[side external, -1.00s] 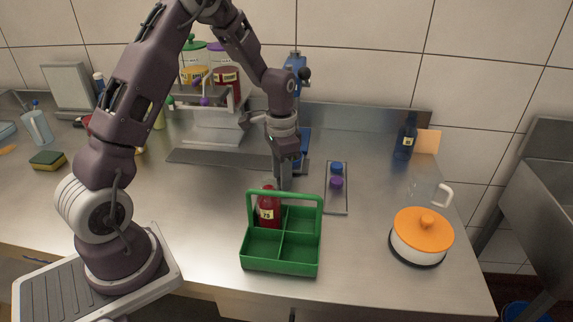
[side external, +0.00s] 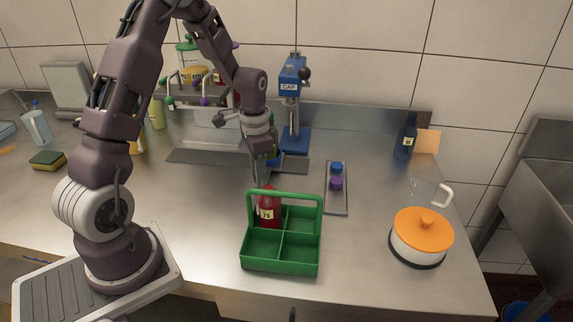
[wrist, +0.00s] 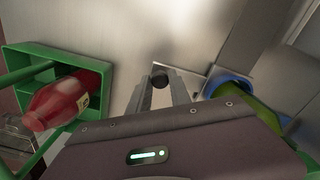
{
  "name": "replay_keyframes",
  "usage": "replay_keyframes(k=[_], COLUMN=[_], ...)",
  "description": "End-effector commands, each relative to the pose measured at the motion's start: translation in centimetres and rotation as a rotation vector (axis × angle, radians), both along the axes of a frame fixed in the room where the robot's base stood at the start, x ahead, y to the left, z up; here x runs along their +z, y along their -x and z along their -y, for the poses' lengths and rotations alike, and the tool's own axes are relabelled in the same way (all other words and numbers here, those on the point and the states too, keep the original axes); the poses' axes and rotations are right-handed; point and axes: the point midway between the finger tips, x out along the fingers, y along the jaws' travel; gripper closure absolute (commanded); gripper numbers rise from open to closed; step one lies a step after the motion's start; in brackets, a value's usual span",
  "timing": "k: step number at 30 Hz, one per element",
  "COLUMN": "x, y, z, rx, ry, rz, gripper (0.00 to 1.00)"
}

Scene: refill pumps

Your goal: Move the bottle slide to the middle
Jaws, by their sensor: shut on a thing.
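My gripper (wrist: 163,88) is shut on a dark round knob (wrist: 160,77), seen between the fingertips in the wrist view. Beside the knob is the bottle slide, showing a pale plate and a blue holder ring (wrist: 228,80) with a green bottle (wrist: 262,104) in it. In the side view my gripper (side external: 262,180) is in front of the long grey rail (side external: 205,158), left of the blue CAP press (side external: 293,100). The arm hides most of the slide and bottle there.
A green caddy (side external: 281,250) with a red bottle (side external: 268,212) stands close in front of my gripper. A cap tray (side external: 337,200) lies to the right, and an orange-lidded pot (side external: 420,238) stands farther right. The dispenser's taps (side external: 204,101) are behind the rail.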

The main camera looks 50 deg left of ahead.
Motion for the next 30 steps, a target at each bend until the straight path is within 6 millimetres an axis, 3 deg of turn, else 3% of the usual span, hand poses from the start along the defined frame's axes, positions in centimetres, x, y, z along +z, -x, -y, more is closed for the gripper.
replay_keyframes(k=[15,24,25,28,30], x=[0.1,0.1,0.1,0.1,0.0], y=[2.9,3.2,3.2,3.2,3.2], z=[-3.1,-3.3,-3.3,-3.3,-3.3], rx=[0.002,-0.001,-0.001,-0.001,-0.001], ry=[0.000,-0.001,-0.001,-0.001,0.000], rz=[0.002,0.003,0.003,0.003,0.002], gripper=[1.00,1.00,0.70,0.50,0.50])
